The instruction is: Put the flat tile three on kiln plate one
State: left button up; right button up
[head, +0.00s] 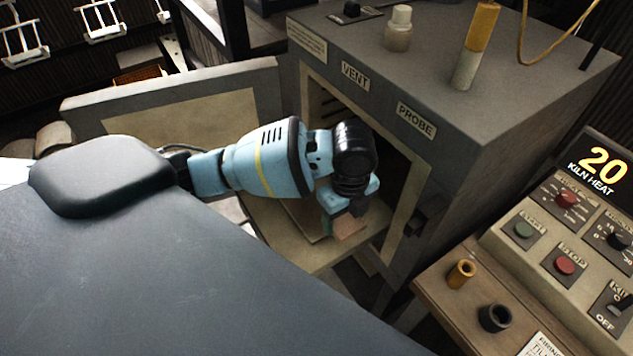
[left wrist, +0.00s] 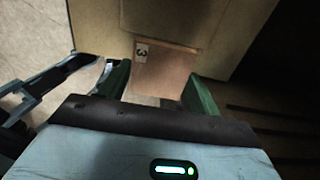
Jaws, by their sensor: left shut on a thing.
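My left gripper (head: 342,218) is at the kiln mouth, below its black wrist joint. In the left wrist view its two green fingers (left wrist: 157,78) are shut on the flat tile three (left wrist: 168,74), a thin pinkish-brown tile with a "3" label on its left. The tile (head: 351,227) shows partly below the fingers in the head view. A pale plate (left wrist: 170,18) lies at the tile's far edge, on a beige shelf (head: 280,232) that juts from the kiln. I cannot read a number on the plate, nor tell whether the tile touches it. My right gripper is not in view.
The grey kiln (head: 455,105) stands around the opening, with a dark interior to the right of my gripper. Its open door (head: 85,112) is at the left. A control panel (head: 545,240) reading 20 and a bench with two small cylinders are at the right.

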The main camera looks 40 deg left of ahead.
pick_arm(q)
jog(key=w+a, duration=0.2)
jog(key=a, duration=0.2)
jog(key=w+a+f, duration=0.1)
jog(key=w+a, duration=0.2)
jog(key=a, duration=0.1)
jog(key=w+a, duration=0.3)
jog(key=shift+w+a+f+b, duration=0.15)
jog(key=shift+w+a+b, duration=0.05)
jog(key=shift+a+b, duration=0.2)
jog(key=shift+w+a+f, duration=0.1)
jog(key=shift+a+f, duration=0.05)
jog(key=shift+f, duration=0.75)
jog(key=shift+w+a+f, duration=0.1)
jog(key=shift+a+f, duration=0.05)
jog(key=shift+f, duration=0.7)
jog(key=shift+f, duration=0.1)
jog(key=o, duration=0.6)
jog(key=shift+f, duration=0.1)
jog(key=o, duration=0.5)
jog(key=shift+c, duration=0.2)
notch_tip(320, 180, up, 12)
jog(key=p, duration=0.1)
jog(key=shift+r, duration=0.2)
